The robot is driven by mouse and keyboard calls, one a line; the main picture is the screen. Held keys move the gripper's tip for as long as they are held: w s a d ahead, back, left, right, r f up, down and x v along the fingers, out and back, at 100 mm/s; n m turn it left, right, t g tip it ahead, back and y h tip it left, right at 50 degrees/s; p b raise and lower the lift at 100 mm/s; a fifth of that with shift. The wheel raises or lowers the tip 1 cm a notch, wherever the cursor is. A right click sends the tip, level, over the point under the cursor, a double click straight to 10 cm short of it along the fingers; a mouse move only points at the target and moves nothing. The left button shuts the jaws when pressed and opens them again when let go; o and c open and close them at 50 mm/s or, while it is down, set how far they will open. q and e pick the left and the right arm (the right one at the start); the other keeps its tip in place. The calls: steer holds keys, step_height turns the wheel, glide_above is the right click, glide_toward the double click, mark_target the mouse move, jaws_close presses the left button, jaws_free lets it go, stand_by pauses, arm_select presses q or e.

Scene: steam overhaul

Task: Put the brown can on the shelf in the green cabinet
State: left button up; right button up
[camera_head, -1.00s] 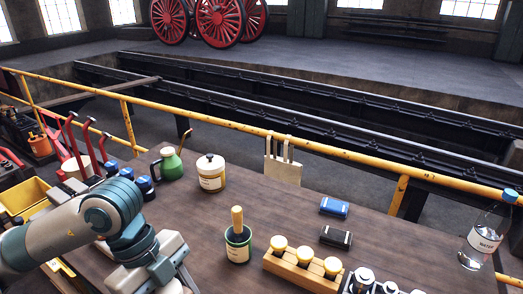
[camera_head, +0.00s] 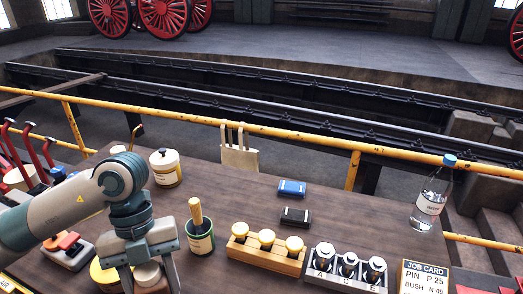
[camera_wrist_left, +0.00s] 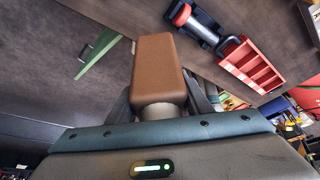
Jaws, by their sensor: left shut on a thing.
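My left gripper (camera_head: 150,285) is low over the near left part of the dark table (camera_head: 330,218). Its fingers are around the brown can (camera_head: 150,275), whose lower part is cut off by the frame edge. In the left wrist view the brown can (camera_wrist_left: 160,68) stands out beyond the palm, between the fingers of my left gripper (camera_wrist_left: 165,100). A thin green strip (camera_wrist_left: 98,57) shows at upper left there; I cannot tell whether it is part of the green cabinet. No green cabinet is clear in the head view. My right gripper is not in view.
A green pot with a wooden handle (camera_head: 200,240), a wooden block with yellow knobs (camera_head: 265,248) and a white lidded jar (camera_head: 165,168) stand on the table. A water bottle (camera_head: 432,195) is at right. A yellow railing (camera_head: 300,133) runs behind. A red tray (camera_wrist_left: 252,65) shows in the wrist view.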

arm_select(q)
steer(key=m, duration=0.2)
steer(key=w+m+y, duration=0.1)
steer(key=m, duration=0.1)
steer(key=w+m+y, duration=0.1)
steer(key=shift+d+m, duration=0.15)
steer(key=shift+m, duration=0.25)
steer(key=m+y, duration=0.1)
steer(key=m, duration=0.1)
steer(key=w+m+y, duration=0.1)
steer(key=m, duration=0.2)
steer(key=shift+w+t, duration=0.2)
steer(key=shift+t, duration=0.1)
steer(key=w+r+m+t+h, duration=0.1)
steer(key=w+m+t, duration=0.3)
steer(key=m, duration=1)
steer(key=w+a+m+t+h, duration=0.1)
steer(key=w+m+t, duration=0.3)
steer(key=m, duration=1.1)
steer(key=shift+w+a+r+m+b, duration=0.3)
steer(key=shift+w+r+b, duration=0.1)
steer(key=shift+w, duration=0.2)
